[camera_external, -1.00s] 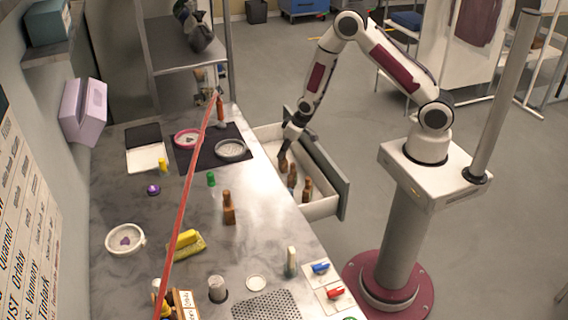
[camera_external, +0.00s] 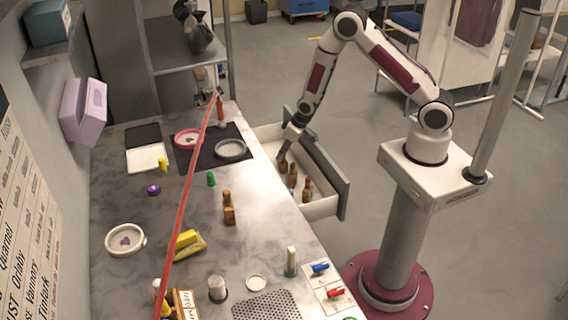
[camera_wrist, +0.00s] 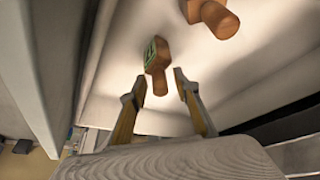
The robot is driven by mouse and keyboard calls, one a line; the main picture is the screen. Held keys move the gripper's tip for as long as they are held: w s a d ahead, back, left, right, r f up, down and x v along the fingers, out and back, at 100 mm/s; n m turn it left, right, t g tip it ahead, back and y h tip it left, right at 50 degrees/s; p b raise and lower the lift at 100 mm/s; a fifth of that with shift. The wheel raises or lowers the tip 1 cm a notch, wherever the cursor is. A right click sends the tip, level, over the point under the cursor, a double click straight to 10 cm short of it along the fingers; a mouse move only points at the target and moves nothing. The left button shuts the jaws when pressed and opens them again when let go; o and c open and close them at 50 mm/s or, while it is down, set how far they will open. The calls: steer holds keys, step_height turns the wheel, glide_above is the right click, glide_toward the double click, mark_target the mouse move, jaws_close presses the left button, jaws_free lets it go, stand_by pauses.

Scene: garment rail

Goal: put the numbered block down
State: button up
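In the wrist view, a brown block (camera_wrist: 155,58) with a narrower knob bears a green mark on one face; I cannot read a number. It is in the drawer (camera_external: 322,209), which is pulled out from the counter. My gripper (camera_wrist: 160,82) is open, with its two fingertips apart on either side of the knob and a gap showing at each side. In the external view my gripper (camera_external: 283,154) points down into the drawer's far end. Another brown knobbed piece (camera_wrist: 212,15) lies beyond in the wrist view.
Several brown knobbed pieces stand in the drawer, including one near its front (camera_external: 307,190). A similar brown piece (camera_external: 229,213) stands on the counter. A red strip (camera_external: 190,190) crosses the view above the counter. The drawer walls are close around my gripper.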

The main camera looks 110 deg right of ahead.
steer(key=shift+r, duration=0.1)
steer(key=v, duration=0.7)
steer(key=shift+r, duration=0.25)
steer(key=shift+a, duration=0.1)
stand_by(0.4)
stand_by(0.4)
